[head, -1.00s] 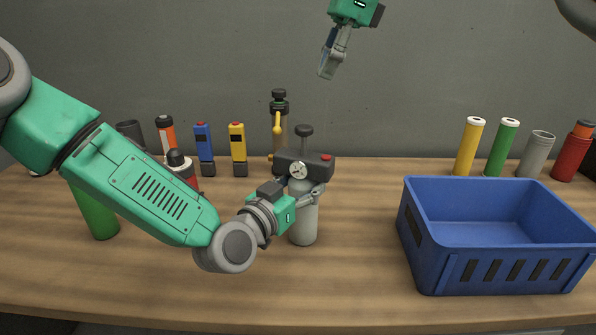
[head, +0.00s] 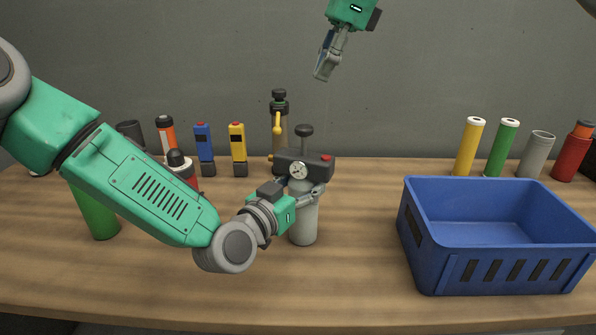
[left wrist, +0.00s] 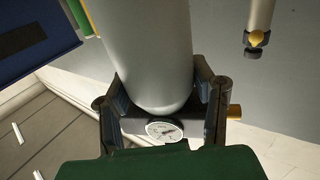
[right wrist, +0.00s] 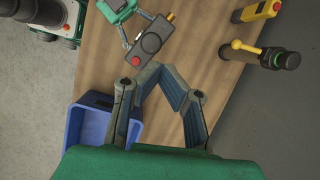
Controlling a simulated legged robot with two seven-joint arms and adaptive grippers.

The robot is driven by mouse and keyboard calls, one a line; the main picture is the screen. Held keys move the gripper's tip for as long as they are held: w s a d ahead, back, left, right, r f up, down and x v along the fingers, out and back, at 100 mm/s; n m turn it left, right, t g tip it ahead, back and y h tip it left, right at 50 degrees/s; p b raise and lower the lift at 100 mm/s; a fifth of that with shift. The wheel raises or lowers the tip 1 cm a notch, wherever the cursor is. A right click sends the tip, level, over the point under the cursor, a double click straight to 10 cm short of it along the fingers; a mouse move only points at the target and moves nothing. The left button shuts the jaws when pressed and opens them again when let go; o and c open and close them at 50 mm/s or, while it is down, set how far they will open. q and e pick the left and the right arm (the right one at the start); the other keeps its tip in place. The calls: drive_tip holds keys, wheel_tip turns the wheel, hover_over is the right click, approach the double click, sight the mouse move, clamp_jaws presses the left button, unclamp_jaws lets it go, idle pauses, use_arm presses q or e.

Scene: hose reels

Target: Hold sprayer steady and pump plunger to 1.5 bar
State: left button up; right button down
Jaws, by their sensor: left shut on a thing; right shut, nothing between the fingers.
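The sprayer (head: 304,228) stands upright on the table, with a grey body, black head, red button, round gauge (head: 298,170) and black plunger knob (head: 304,130) raised on top. The gauge is too small to read. My left gripper (head: 314,193) is shut on the sprayer just below its head. In the left wrist view its fingers flank the grey body (left wrist: 146,50), with the gauge (left wrist: 165,130) near. My right gripper (head: 322,72) is shut and empty, well above the plunger and slightly right. In the right wrist view the plunger knob (right wrist: 151,42) lies beyond its fingertips (right wrist: 163,72).
A blue crate (head: 500,270) stands on the right. Behind and left of the sprayer are a yellow-handled bottle (head: 279,135), yellow (head: 238,145) and blue (head: 204,145) devices and several cylinders. More tubes stand at back right. The table front is clear.

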sight(311, 134)
drive_tip(key=a+t, duration=0.1)
drive_tip(key=a+f+m+t+y, duration=0.1)
drive_tip(key=t, duration=0.1)
drive_tip(key=a+f+t, duration=0.1)
drive_tip(key=t, duration=0.1)
drive_tip(key=shift+f+m+y, duration=0.25)
drive_tip(key=shift+m+y, duration=0.05)
drive_tip(key=shift+m, duration=0.1)
drive_tip(key=shift+s+f+t, duration=0.2)
drive_tip(key=shift+s+t, duration=0.35)
drive_tip(key=shift+t, duration=0.25)
drive_tip(key=shift+m, duration=0.3)
wheel_tip(311, 134, down, 8)
drive_tip(key=shift+s+f, duration=0.1)
drive_tip(key=shift+f, duration=0.5)
